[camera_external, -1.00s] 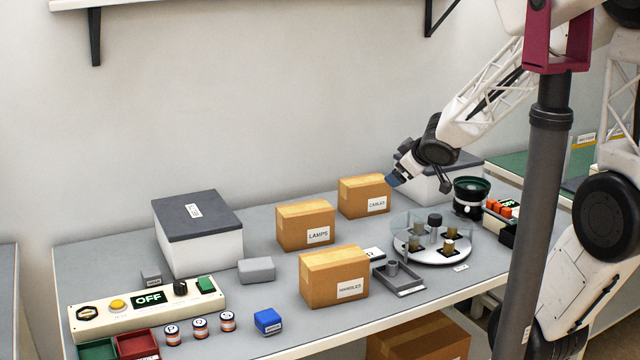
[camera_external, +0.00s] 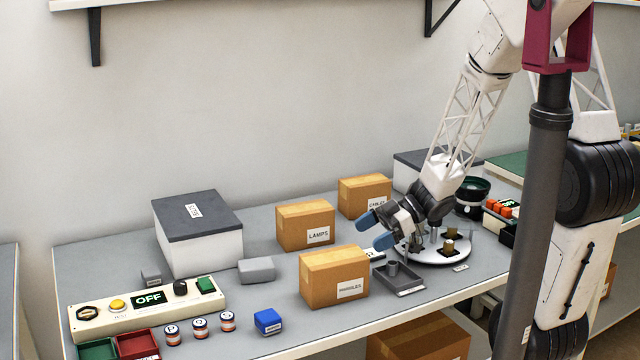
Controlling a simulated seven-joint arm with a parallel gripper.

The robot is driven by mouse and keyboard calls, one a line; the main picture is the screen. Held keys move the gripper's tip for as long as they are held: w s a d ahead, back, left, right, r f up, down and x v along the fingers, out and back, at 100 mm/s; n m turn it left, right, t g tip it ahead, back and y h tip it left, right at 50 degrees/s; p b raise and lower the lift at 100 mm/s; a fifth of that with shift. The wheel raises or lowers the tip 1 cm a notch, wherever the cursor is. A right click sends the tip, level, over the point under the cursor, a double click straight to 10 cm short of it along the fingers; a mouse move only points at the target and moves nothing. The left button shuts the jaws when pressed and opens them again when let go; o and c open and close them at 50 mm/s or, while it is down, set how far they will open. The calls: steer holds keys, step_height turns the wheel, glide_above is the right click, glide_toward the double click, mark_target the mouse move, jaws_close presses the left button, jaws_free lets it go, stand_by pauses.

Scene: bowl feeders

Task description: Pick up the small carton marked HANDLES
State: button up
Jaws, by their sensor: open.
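The small brown carton marked HANDLES (camera_external: 333,279) stands upright near the front edge of the table, its label facing front. My gripper (camera_external: 376,231) is open and empty, with blue fingertips pointing left. In the picture it is just right of and above the HANDLES carton, apart from it. The carton marked LAMPS (camera_external: 305,226) stands behind and to the left. The carton marked CABLES (camera_external: 364,194) stands behind my gripper, its label partly hidden by it.
A round turntable (camera_external: 456,254) with posts and a grey tray (camera_external: 405,283) lie to the right. A grey block (camera_external: 257,270) and a blue block (camera_external: 267,321) are to the left. A white box with dark lid (camera_external: 198,230) and a control panel (camera_external: 148,312) stand further left.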

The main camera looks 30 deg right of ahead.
mark_target(344, 254)
steer(key=shift+s+f+g+y, duration=0.15)
steer(key=shift+s+g+y, duration=0.15)
steer(key=shift+s, duration=0.1)
steer(key=shift+a, duration=0.15)
steer(key=shift+x, duration=1.2)
steer(key=shift+a+f, duration=0.1)
steer(key=shift+x, duration=2.5)
steer(key=shift+s, duration=0.1)
steer(key=c, duration=1.3)
